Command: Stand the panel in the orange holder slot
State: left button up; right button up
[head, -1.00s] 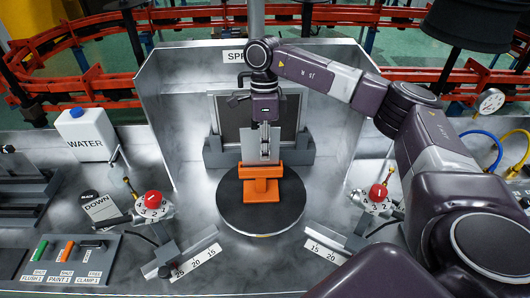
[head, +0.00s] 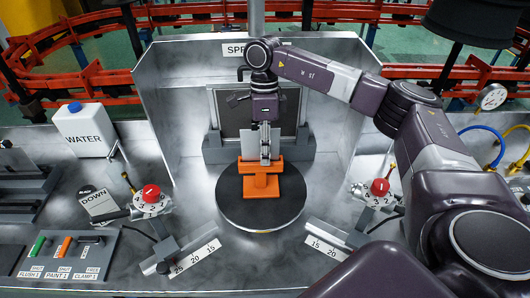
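The panel (head: 250,140) is a small, light grey plate, upright above the orange holder (head: 260,184) in the middle of the head view. Its lower edge meets the top of the holder. How deep it sits in the slot is hidden. My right gripper (head: 265,146) reaches down from above, with a finger across the front of the panel. It appears shut on the panel; the rear finger is hidden. The holder stands on a round dark turntable (head: 290,208). My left gripper is not in view.
A grey metal booth (head: 180,110) surrounds the turntable at the back and sides. A dark framed screen (head: 230,105) stands behind the panel. Red-knobbed valves (head: 151,193) and (head: 380,187) flank the turntable. A white water container (head: 85,132) is at left.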

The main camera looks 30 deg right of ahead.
jog(key=o, duration=0.6)
jog(key=shift+o, duration=0.2)
jog(key=v, duration=1.2)
jog(key=shift+a, duration=0.15)
